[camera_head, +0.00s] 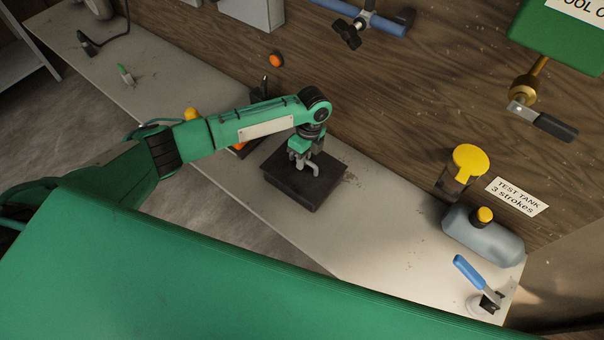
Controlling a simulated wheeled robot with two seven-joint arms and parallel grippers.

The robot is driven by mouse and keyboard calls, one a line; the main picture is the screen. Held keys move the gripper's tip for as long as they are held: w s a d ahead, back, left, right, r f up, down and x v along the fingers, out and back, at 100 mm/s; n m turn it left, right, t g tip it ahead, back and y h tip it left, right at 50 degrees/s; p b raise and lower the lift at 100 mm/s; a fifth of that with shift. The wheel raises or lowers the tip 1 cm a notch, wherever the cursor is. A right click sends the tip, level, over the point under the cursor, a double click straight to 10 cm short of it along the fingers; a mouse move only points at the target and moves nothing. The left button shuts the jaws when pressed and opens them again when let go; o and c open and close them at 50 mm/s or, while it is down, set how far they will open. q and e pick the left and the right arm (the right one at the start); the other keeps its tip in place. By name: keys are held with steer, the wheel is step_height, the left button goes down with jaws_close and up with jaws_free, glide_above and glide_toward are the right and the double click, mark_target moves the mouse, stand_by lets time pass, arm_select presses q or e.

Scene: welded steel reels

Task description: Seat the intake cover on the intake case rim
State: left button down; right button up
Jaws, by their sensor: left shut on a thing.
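A dark, boxy unit (291,196) sits on the pale bench, and I take it as the intake case with the intake cover (325,182) at its top. My left gripper (303,163) comes down from above and is shut at the top of this unit, on what looks like the cover. The fingers hide part of the top. Both parts are dark, so I cannot tell whether the cover lies flush on the rim or slightly apart. My right gripper is not in view.
A wooden wall (400,110) rises behind. The bench (385,230) is clear between the unit and the bottle.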

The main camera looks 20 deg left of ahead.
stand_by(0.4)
arm_select(q)
steer(key=c, duration=1.4)
jaws_free()
